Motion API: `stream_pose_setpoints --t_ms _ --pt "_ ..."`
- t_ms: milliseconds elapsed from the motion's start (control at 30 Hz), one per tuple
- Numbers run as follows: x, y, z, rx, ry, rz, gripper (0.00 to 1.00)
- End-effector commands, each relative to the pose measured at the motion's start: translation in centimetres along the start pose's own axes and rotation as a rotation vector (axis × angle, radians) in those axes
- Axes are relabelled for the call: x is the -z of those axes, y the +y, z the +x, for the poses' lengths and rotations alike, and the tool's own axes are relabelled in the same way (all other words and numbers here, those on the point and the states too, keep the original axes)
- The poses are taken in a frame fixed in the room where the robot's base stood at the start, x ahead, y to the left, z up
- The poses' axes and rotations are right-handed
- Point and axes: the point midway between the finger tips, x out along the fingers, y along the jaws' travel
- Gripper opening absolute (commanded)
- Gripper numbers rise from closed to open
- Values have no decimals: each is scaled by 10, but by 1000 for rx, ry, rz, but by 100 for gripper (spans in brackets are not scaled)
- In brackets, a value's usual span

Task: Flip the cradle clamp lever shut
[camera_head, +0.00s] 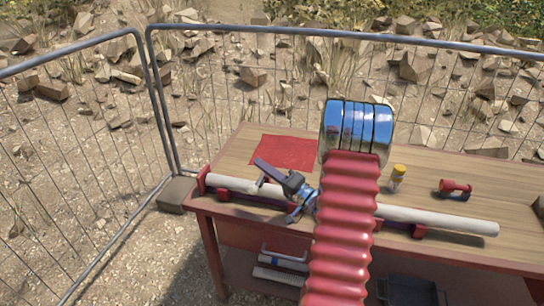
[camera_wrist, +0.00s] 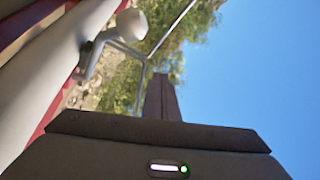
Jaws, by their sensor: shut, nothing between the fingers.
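A long pale pipe (camera_head: 440,219) lies along the bench in red cradles, one of which shows at its left end (camera_head: 203,179). My gripper (camera_head: 264,166) is dark, shut and empty, above the left part of the pipe. Its closed fingers also show in the wrist view (camera_wrist: 162,98). In that view the pale pipe (camera_wrist: 45,75) runs along the left. A grey arm with a pale rounded knob (camera_wrist: 130,24), apparently the clamp lever, sticks out from beside the pipe. The fingers appear apart from it. My arm and gripper hide part of the clamp area in the head view.
A red mat (camera_head: 290,151) lies behind the pipe. A yellow-capped bottle (camera_head: 397,178) and a red tool (camera_head: 454,188) stand at the right of the wooden bench (camera_head: 470,165). Wire fencing (camera_head: 440,90) stands behind. A lower shelf holds several items.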

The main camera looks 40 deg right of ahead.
Motion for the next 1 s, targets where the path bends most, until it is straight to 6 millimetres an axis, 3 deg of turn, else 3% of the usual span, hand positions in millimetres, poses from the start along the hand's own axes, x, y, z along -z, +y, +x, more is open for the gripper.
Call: stream_pose_setpoints --t_ms 400,800,1000 --pt "-37 24 -34 -13 25 -2 0" --pt "-57 39 -45 -22 20 5 0" --pt "-58 40 -46 -22 20 6 0"
